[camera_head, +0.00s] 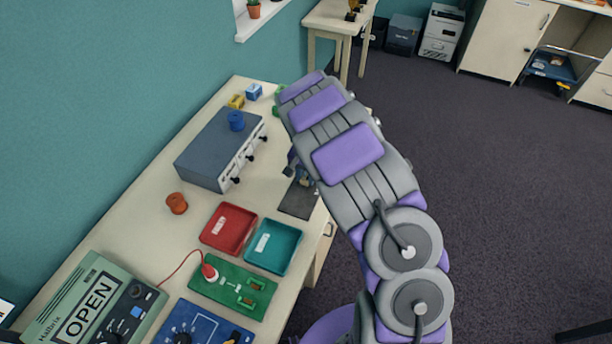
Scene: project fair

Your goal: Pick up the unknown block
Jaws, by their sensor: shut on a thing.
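My arm bends over the right side of the table (130,215), and its far end hides whatever lies behind it. At the table's far end are a blue block with pale marks (253,92) and a yellow block (236,101). A green piece (279,90) shows partly beside my arm. I cannot tell which one is the unknown block.
An orange spool (177,203), a red tray (228,228), a teal tray (273,246), a green board (232,287) and an OPEN device (92,310) stand nearer. A dark mat (297,203) lies beside my arm.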

